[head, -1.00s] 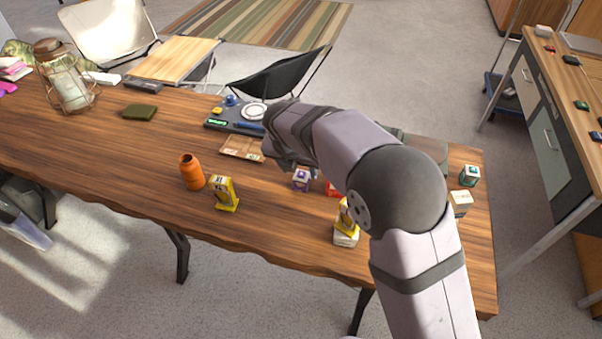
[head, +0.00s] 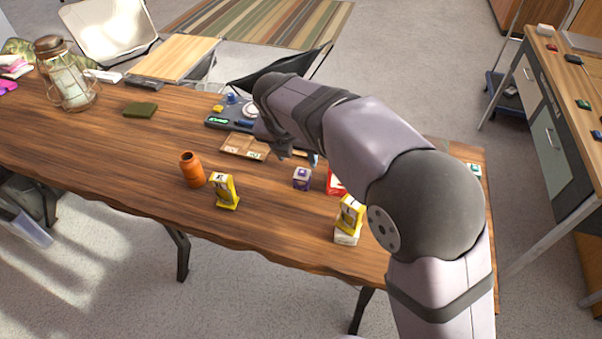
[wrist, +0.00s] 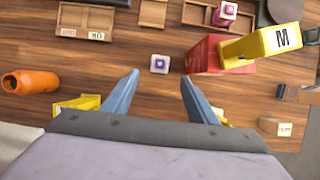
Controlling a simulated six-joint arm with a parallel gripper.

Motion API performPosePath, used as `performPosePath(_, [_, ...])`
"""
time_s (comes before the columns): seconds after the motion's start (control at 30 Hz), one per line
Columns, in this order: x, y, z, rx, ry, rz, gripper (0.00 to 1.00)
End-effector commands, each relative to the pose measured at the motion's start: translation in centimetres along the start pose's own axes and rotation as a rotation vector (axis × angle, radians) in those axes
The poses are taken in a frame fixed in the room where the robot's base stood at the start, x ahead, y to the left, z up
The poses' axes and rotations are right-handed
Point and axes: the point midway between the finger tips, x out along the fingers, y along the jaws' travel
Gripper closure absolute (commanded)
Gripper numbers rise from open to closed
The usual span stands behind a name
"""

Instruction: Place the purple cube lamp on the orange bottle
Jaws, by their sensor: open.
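The purple cube lamp (head: 302,179), a small cube with white and purple faces, sits on the wooden table. In the wrist view the cube lamp (wrist: 159,64) lies ahead, between the lines of my two fingers. My gripper (wrist: 160,77) is open and empty, held above the table; in the head view its fingers are partly hidden by my own arm. The orange bottle (head: 192,170) stands upright near the table's front edge, left of the cube. It also shows at the left of the wrist view (wrist: 32,82).
A yellow stand (head: 224,191) is close to the bottle. A red box (head: 336,184) is right of the cube, near another yellow stand (head: 350,214) on a white box. A wooden tray (head: 236,147) lies behind the cube.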

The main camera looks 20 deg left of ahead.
Motion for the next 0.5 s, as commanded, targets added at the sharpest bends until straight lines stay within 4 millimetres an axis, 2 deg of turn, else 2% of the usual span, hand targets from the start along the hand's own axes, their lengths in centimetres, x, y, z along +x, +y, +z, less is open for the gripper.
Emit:
performPosePath(0.17, [-1.1,0.1,0.6,0.002,-0.003,0.002,0.47])
performPosePath(0.27, [-3.4,0.1,1.6,0.003,-0.005,0.006,0.47])
performPosePath(0.4, [-8.0,0.1,3.5,0.004,-0.007,0.008,0.47])
performPosePath(0.5, [-10.3,0.1,4.4,0.003,-0.003,0.004,0.47])
